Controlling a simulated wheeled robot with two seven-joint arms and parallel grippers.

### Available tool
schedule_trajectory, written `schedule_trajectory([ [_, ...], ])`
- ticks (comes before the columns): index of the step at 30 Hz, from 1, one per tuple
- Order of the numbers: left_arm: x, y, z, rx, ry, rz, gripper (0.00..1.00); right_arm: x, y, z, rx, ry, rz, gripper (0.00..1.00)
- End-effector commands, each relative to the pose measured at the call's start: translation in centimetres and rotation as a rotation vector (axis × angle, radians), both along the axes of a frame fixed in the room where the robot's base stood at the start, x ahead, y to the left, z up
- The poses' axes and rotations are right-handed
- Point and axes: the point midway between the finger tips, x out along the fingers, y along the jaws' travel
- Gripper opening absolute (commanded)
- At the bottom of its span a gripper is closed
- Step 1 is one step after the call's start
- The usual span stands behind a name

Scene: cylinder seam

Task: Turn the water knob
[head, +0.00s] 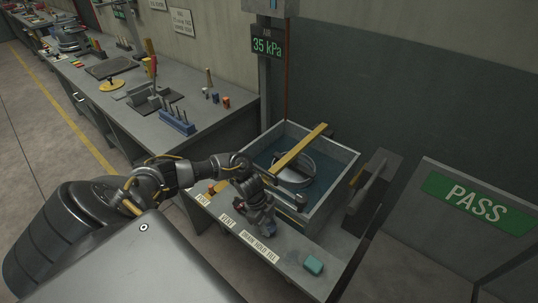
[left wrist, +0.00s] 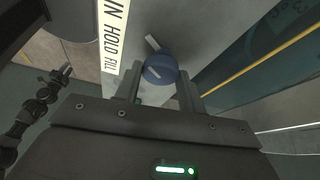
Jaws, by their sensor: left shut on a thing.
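The water knob (left wrist: 160,69) is a round blue knob with a pale line on its face. In the left wrist view it sits between the two fingers of my left gripper (left wrist: 165,88), which is shut on it. A short grey bar (left wrist: 152,43) shows just beyond the knob. In the head view my left gripper (head: 264,222) is at the bench front above the "DRAIN HOLD FILL" label (head: 258,246) and hides the knob. That label (left wrist: 113,38) stands beside the knob in the wrist view.
A water tank (head: 345,163) with a yellow bar (head: 300,146) across it stands behind the gripper. A display (head: 267,46) reads 35 kPa. A green PASS sign (head: 478,203) is at the right.

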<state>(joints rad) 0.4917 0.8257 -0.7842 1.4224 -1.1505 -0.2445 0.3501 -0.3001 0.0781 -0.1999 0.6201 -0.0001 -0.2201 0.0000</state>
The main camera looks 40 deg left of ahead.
Motion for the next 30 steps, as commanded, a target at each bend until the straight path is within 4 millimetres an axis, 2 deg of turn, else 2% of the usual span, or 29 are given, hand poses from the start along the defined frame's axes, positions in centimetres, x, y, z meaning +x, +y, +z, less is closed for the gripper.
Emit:
schedule_trajectory([
  [11, -0.1, 0.1, 0.0, 0.002, 0.001, -0.007, 0.17, 0.0, -0.2, 0.0, -0.002, 0.0, 0.001, 0.36],
  [12, -0.1, 0.1, 0.0, 0.002, 0.001, -0.007, 0.41, 0.0, -0.2, 0.0, -0.002, 0.001, 0.001, 0.36],
  [17, 0.0, 0.0, 0.0, 0.002, 0.0, -0.006, 0.61, 0.0, -0.3, 0.0, -0.003, 0.0, 0.001, 0.36],
  [26, 0.0, 0.1, 0.2, 0.001, -0.001, -0.005, 0.61, 0.0, -0.3, 0.0, -0.003, 0.0, 0.001, 0.36],
  [30, 0.0, 0.7, 1.5, 0.002, -0.003, -0.006, 0.61, 0.0, -0.3, -0.2, -0.003, 0.0, 0.001, 0.36],
])
